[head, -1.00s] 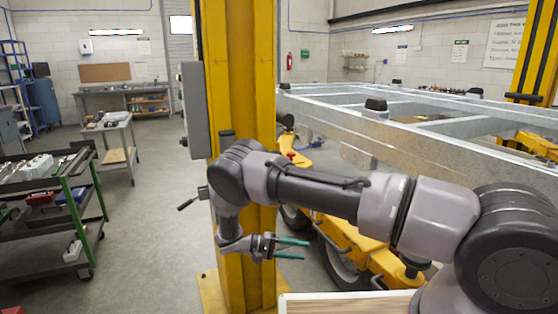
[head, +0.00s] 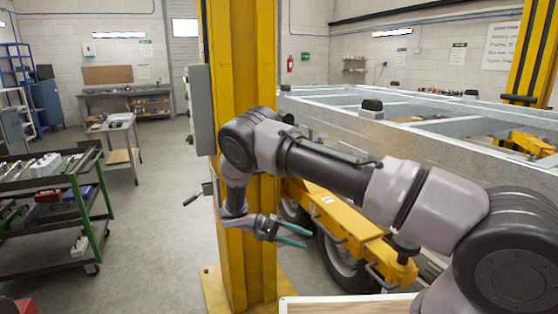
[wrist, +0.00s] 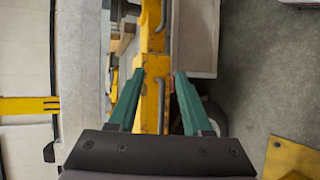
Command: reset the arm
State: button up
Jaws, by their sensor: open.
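My gripper (head: 296,236) is in the middle of the head view, in front of the yellow column. Its two green fingers are spread apart and point to the right. Nothing is between them. In the wrist view the gripper (wrist: 159,74) shows both green fingers apart, with a yellow beam seen beyond the gap. My arm stretches from the lower right of the head view to the left, bends at the elbow and hangs down to the gripper.
A yellow column (head: 245,190) stands close behind my gripper. The grey trailer frame (head: 430,140) with yellow axle parts (head: 350,232) fills the right. A green tool cart (head: 50,225) stands at the left. The floor (head: 150,235) between cart and column is clear.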

jog(key=s+d+r+m+y, duration=0.1)
jog(key=d+r+y, duration=0.25)
jog(key=r, duration=0.65)
jog(key=d+r+m+y, duration=0.1)
jog(key=d+r+y, duration=0.25)
jog(key=r, duration=0.75)
jog(key=s+d+r+m+y, duration=0.1)
jog(key=d+r+y, duration=0.25)
jog(key=r, duration=0.65)
jog(key=s+d+r+t+y, duration=0.2)
jog(key=s+d+r+t, duration=0.1)
jog(key=s+r, duration=0.4)
jog(key=s+d+r+m+t+y, duration=0.1)
jog(key=s+d+r+t+y, duration=0.2)
jog(key=s+r, duration=0.5)
jog(key=shift+s+d+r+m+t+y, duration=0.35)
jog(key=shift+s+d+t, duration=0.3)
jog(key=shift+s+t, duration=0.95)
jog(key=shift+s+g, duration=0.35)
jog(key=shift+g, duration=0.05)
